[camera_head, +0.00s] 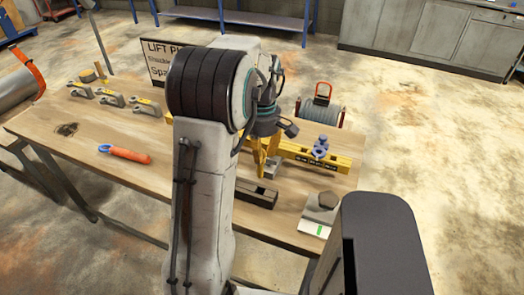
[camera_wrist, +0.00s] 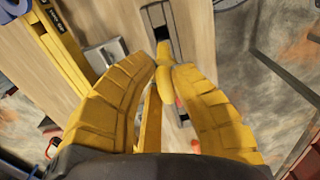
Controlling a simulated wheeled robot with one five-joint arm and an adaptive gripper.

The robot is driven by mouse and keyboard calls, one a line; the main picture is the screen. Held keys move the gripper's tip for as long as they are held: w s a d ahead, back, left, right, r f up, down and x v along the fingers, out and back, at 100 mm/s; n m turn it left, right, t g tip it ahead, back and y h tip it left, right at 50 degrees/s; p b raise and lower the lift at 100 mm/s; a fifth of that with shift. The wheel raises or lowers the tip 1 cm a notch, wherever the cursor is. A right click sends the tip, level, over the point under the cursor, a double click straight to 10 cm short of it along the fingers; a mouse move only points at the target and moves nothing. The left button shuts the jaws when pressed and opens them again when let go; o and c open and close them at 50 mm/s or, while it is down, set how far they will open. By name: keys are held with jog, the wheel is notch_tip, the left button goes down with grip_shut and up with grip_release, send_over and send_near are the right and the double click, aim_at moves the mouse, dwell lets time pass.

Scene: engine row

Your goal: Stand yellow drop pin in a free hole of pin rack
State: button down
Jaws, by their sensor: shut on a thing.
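My gripper (camera_wrist: 165,72) has thick yellow ribbed fingers, shut on the yellow drop pin (camera_wrist: 165,86) near their tips. The pin and fingers are nearly the same yellow, so the pin's outline is hard to make out. A long grey bar with dark openings, apparently the pin rack (camera_wrist: 150,15), lies beneath the pin in the wrist view, partly hidden by the fingers. In the head view, the rack (camera_head: 256,193) lies on the table just below my gripper (camera_head: 264,168). Whether the pin touches the rack cannot be told.
A yellow beam (camera_head: 325,160) with a blue shackle (camera_head: 320,147) lies to the right of my gripper. A grey plate (camera_head: 318,212) is at the table's right end. An orange-handled tool (camera_head: 128,154) and several grey shackles (camera_head: 110,98) lie left. My arm hides the table's middle.

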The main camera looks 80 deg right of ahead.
jog(key=shift+f+b, duration=1)
jog(key=shift+f, duration=0.6)
jog(key=shift+f+b, duration=2.85)
jog(key=shift+f, duration=1.05)
dwell(0.6)
jog(key=c, duration=1.2)
grip_release()
jog(key=shift+r, duration=0.1)
notch_tip(320, 180, up, 12)
